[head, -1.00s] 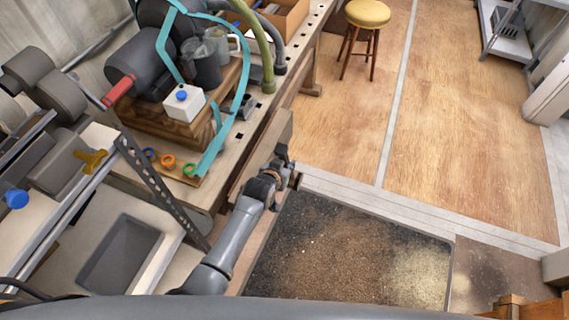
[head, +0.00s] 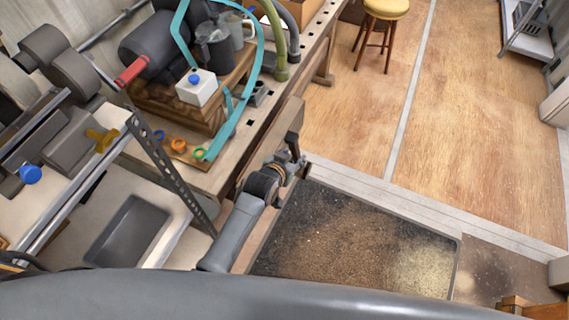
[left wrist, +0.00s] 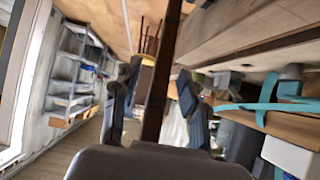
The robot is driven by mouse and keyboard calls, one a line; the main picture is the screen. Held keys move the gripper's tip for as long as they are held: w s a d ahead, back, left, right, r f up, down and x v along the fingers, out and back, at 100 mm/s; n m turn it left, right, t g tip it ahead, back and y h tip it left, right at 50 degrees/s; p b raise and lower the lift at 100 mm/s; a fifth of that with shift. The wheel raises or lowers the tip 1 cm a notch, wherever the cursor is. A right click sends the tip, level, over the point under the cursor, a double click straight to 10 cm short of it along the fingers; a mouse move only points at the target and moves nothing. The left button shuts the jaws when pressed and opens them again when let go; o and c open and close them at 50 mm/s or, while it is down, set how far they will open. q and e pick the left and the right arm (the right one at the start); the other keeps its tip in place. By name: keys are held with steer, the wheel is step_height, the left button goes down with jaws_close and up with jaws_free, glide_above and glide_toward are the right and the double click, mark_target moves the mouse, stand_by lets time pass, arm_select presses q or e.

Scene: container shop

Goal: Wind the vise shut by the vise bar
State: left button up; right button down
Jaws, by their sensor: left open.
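The vise's wooden jaw (head: 286,127) is at the front side of the workbench, in the middle of the head view. My left gripper (head: 290,160) is just below and in front of this jaw. In the left wrist view its two fingers (left wrist: 158,84) are apart, one on each side of a long dark brown bar (left wrist: 167,50), which looks like the vise bar. I cannot tell whether a finger touches it. In the head view the bar is not clearly seen, being small or behind the gripper. My right gripper is not in view.
The workbench (head: 228,165) carries a wooden block, a white box with a blue knob (head: 196,87), a teal strap and hoses. A sink (head: 128,230) is at the left. A dark speckled mat (head: 350,235) and open wooden floor lie right, with a yellow stool (head: 386,8).

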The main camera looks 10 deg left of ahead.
arm_select(q)
steer(key=v, duration=0.7)
steer(key=shift+s, duration=0.2)
steer(key=shift+r, duration=0.1)
